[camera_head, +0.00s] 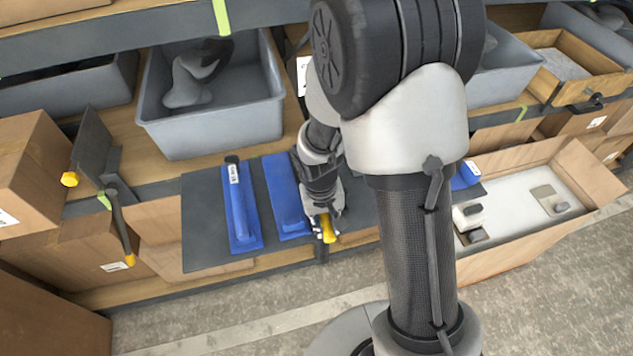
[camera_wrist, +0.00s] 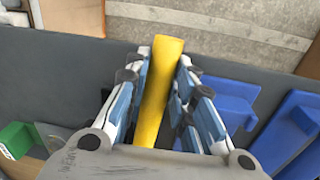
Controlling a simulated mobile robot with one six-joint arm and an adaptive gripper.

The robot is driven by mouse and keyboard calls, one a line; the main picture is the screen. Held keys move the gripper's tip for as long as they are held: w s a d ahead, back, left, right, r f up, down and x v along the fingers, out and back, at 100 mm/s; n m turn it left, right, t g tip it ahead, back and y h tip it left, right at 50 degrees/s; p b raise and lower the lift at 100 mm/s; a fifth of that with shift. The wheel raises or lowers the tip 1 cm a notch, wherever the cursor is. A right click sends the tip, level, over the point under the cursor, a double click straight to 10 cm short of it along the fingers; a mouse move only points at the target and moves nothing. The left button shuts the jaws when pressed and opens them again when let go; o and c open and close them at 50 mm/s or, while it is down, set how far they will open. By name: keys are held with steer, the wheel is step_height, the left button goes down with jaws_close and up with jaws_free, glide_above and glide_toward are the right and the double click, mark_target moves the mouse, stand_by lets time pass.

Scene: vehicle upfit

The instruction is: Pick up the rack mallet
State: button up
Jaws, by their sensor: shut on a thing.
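My gripper (camera_wrist: 163,85) has its fingers on both sides of a yellow bar (camera_wrist: 168,60), which looks like the handle of the rack mallet. Its upper end sticks out past the fingertips in the wrist view; its lower end is hidden behind my gripper, and no mallet head shows. In the head view, the yellow piece (camera_head: 328,229) shows at my gripper (camera_head: 322,218), over the front edge of the dark grey board (camera_head: 203,225). My arm hides part of the board there.
Long blue tools (camera_head: 240,205) (camera_head: 284,200) lie on the board just left of my gripper. A grey bin (camera_head: 222,125) stands behind. A dark bracket with a yellow-tipped lever (camera_head: 120,228) is at left. An open cardboard box (camera_head: 530,245) is at right. Floor in front is clear.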

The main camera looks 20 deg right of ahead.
jaws_close()
steer(key=shift+w+r, duration=0.1)
steer(key=shift+r, duration=0.45)
step_height(320, 180, up, 19)
steer(key=p, duration=0.4)
steer(key=shift+o, duration=1.7)
jaws_free()
jaws_close()
